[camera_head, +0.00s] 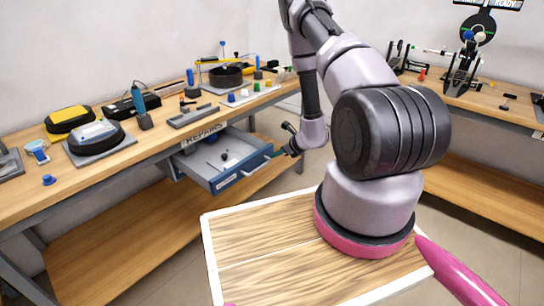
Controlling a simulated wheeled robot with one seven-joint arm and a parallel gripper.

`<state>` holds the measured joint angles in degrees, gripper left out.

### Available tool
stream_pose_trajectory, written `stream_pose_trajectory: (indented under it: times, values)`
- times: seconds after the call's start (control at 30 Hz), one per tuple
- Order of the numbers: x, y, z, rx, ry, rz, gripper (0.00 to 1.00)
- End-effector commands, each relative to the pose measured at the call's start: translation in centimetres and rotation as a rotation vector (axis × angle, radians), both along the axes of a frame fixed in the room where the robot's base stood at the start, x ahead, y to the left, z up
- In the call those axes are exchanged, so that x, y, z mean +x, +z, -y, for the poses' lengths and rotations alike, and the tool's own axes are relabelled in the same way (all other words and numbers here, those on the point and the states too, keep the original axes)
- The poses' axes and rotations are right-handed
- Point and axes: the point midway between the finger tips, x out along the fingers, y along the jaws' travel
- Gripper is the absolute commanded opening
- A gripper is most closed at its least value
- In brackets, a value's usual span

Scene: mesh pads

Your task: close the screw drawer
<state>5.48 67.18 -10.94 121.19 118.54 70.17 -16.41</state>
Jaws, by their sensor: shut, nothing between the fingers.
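The screw drawer (222,182) is a blue-fronted grey drawer under the left workbench, below a label reading REPAIRS. It is pulled out, and a few small dark items lie inside it. A light bar handle (257,168) runs across its front. My gripper (275,154) is shut and empty, just right of the drawer front near the handle's far end. I cannot tell whether it touches the drawer. The fingertips are small and dark in this view.
The left workbench (60,198) holds tools, meters (95,134) and trays above the drawer. A lower shelf (120,245) runs beneath it. Another bench (480,97) with a wheel stand is at the right. A wooden top with white edges (245,270) lies below my arm.

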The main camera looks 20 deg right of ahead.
Motion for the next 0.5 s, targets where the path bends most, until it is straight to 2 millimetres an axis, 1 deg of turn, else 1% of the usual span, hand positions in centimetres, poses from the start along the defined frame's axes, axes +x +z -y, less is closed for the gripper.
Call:
stream_pose_trajectory:
  times: [0.3,0.5]
  values:
    - [3.7,-3.9,-2.2,0.0,0.004,0.001,0.0]
    - [5.1,-5.4,-3.1,0.001,0.004,0.001,0.0]
